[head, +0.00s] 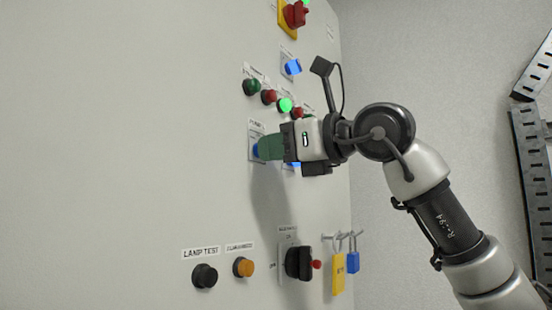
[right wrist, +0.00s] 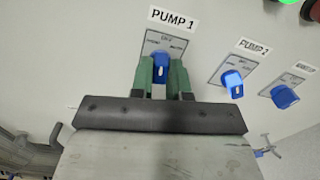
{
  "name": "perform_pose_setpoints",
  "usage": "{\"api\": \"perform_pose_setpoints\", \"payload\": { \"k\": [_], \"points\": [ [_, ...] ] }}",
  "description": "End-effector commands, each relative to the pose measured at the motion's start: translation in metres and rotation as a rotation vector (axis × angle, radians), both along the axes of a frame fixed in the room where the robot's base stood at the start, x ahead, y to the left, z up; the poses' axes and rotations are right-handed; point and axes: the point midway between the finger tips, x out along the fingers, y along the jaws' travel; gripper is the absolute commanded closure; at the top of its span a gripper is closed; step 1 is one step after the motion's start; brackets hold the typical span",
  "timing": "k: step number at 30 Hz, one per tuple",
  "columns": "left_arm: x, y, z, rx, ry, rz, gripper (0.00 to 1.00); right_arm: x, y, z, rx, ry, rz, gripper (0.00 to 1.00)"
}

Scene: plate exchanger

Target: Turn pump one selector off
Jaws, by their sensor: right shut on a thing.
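The pump one selector is a blue knob (right wrist: 160,68) on a grey plate under a "PUMP 1" label in the right wrist view. In the head view its blue edge (head: 255,151) shows beside the fingers on the panel face. My right gripper (right wrist: 167,75) has its green fingers on both sides of the knob and is shut on it. The white mark on the knob points about straight down in the right wrist view. In the head view the right gripper (head: 264,148) reaches the panel from the right. My left gripper is not in view.
The pump two selector (right wrist: 232,82) and another blue selector (right wrist: 284,96) sit to the right on the grey panel (head: 120,130). Several push buttons are above. A black main switch (head: 298,263), padlocks (head: 338,274) and a lamp test button (head: 204,276) are below.

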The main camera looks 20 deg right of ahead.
Motion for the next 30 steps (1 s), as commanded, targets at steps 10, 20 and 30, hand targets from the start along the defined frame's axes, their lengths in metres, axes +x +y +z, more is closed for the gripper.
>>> {"api": "perform_pose_setpoints", "payload": {
  "k": [10, 20, 30],
  "points": [
    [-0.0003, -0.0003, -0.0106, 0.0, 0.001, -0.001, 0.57, -0.0005, -0.0001, 0.0002, 0.123, 0.094, 0.0, 1.0],
    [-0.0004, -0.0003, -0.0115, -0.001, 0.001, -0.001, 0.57, -0.0004, -0.0006, 0.0013, 0.15, 0.114, -0.001, 1.0],
    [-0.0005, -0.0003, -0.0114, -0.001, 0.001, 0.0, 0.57, -0.0005, -0.0007, 0.0014, 0.149, 0.113, -0.001, 0.69]
  ]
}}
